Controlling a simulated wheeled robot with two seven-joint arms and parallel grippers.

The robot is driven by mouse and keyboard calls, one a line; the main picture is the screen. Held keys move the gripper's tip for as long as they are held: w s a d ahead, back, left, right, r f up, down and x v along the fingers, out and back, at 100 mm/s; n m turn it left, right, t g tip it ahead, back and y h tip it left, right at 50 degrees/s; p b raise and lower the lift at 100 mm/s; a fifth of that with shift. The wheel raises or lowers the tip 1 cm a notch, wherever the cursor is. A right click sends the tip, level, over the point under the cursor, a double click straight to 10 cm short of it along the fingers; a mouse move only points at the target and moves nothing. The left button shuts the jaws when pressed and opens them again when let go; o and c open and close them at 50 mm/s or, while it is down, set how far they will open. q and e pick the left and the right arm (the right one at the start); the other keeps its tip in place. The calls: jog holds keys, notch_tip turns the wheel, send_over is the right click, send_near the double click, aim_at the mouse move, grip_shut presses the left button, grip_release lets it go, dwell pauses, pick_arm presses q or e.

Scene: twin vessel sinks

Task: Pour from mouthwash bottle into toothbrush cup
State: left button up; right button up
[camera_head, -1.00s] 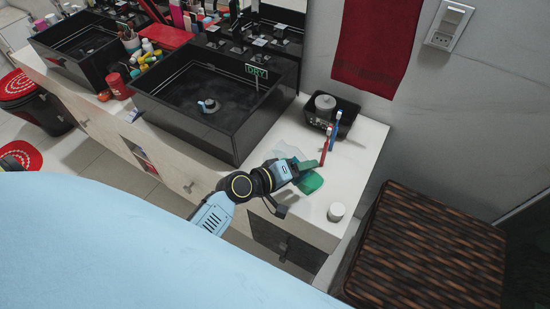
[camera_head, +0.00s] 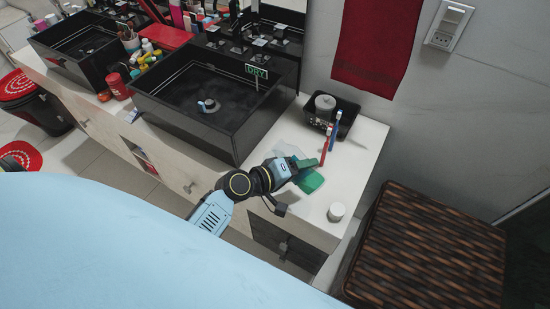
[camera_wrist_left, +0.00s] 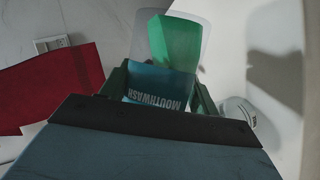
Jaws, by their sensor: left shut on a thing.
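My left gripper (camera_head: 304,166) is shut on the mouthwash bottle (camera_head: 311,183), above the right end of the counter. In the left wrist view the bottle's dark label (camera_wrist_left: 158,88) reads MOUTHWASH between the fingers. Green and clear parts show beyond it. The bottle looks tilted; its mouth is not clear to see. My right gripper is not in view.
A small white cylinder (camera_head: 336,212) stands near the counter's (camera_head: 366,143) front right edge. A black tray (camera_head: 345,108) holds a grey round item at the back. A black vessel sink (camera_head: 190,131) is to the left. A woven brown box (camera_head: 425,250) stands at the right.

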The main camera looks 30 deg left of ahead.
pick_arm(q)
jog(key=shift+r+n, duration=0.3)
jog(key=shift+r, duration=0.1)
dwell(0.8)
jog(key=shift+d+n+h+b, duration=0.25)
jog(key=shift+n+h+b, duration=0.35)
jog(key=shift+h, duration=0.1)
dwell(1.8)
jog(key=shift+r+n, duration=0.4)
dwell(2.2)
